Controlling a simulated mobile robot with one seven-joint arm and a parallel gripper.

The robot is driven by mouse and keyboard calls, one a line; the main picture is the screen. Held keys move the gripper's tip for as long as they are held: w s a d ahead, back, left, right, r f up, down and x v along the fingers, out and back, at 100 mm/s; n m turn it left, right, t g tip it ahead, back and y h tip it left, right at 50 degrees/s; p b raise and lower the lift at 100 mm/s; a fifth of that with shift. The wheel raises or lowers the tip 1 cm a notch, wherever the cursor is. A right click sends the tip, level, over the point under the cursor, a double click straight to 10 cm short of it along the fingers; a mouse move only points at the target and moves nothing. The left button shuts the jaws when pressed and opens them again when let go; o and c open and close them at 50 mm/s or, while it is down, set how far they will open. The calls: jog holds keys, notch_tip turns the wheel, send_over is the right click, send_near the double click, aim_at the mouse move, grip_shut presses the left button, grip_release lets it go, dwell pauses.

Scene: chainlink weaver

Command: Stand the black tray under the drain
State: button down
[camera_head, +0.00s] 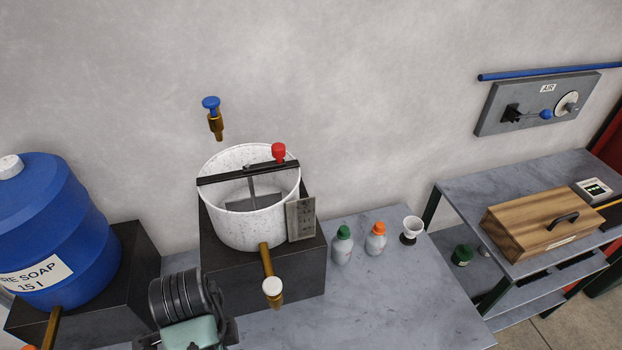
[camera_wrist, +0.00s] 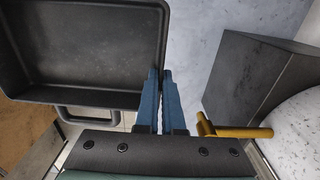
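The black tray (camera_wrist: 80,50) fills the upper left of the wrist view, its empty inside facing the camera. My gripper (camera_wrist: 160,73) has its two blue fingers close together at the tray's right wall, and the rim runs in between the tips. The tray's handle (camera_wrist: 90,118) sticks out from its lower side. The drain (camera_wrist: 235,131) is a brass pipe to the right of my fingers, apart from the tray. The tray is not visible there.
The pot stands on a dark block (camera_head: 290,288), which also shows in the wrist view (camera_wrist: 247,80). A blue soap barrel (camera_head: 50,225) is at the left. The grey bench's right front (camera_head: 420,300) is clear.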

jog(key=w+d+n, duration=0.4)
jog(key=d+n, duration=0.3)
jog(key=w+d+n, duration=0.5)
jog(key=d+n, duration=0.3)
notch_tip(320, 180, down, 16)
jog(key=b, duration=1.5)
jog(key=s+f, duration=0.2)
jog(key=s, duration=0.5)
jog(key=shift+s, duration=0.3)
jog(key=shift+a, duration=0.15)
